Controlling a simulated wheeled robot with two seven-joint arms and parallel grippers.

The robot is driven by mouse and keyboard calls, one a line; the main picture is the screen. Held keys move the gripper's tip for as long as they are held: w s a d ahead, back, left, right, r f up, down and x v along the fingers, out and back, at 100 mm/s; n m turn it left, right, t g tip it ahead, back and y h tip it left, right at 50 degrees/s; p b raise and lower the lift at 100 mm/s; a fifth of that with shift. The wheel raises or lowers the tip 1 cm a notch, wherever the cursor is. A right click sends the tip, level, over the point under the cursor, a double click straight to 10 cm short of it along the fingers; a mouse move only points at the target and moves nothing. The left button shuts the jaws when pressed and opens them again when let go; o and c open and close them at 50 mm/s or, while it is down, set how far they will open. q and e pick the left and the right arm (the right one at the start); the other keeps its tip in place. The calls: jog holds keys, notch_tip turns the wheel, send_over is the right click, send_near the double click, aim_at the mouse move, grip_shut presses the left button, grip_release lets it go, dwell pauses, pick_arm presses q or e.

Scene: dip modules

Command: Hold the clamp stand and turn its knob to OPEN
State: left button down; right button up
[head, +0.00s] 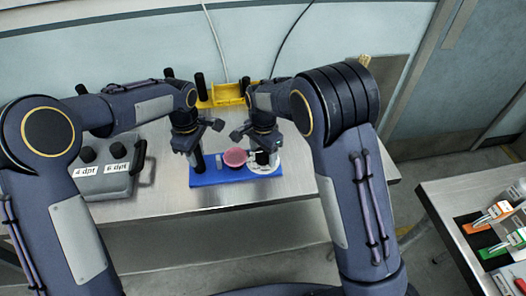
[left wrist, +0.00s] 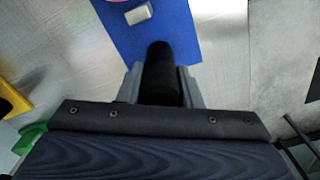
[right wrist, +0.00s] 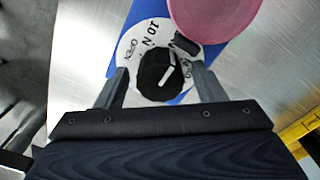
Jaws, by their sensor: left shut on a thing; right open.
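The clamp stand has a blue base (head: 215,178) on the metal table. A black post (left wrist: 158,75) stands on it at the left end. My left gripper (left wrist: 158,85) is shut on this post. The black knob (right wrist: 160,75) with a white pointer line sits on a white dial (right wrist: 130,50) at the base's right end. The dial carries the words OPEN and 10 N. My right gripper (right wrist: 160,82) is open, with its fingers on either side of the knob. A pink round piece (head: 235,157) lies between post and dial. In the head view the grippers partly hide post and knob.
A grey box (head: 108,170) with two black knobs, labelled 4 dpt and 6 dpt, stands at the left. A yellow holder (head: 225,95) is at the back. A second table (head: 450,205) with orange and green items is at the right.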

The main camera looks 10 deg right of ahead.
jog(key=c, duration=1)
jog(key=shift+n, duration=0.4)
jog(key=n, duration=0.3)
jog(key=shift+n, duration=0.4)
jog(key=n, duration=0.4)
jog(key=shift+n, duration=0.3)
jog(key=n, duration=0.8)
jog(key=shift+n, duration=0.3)
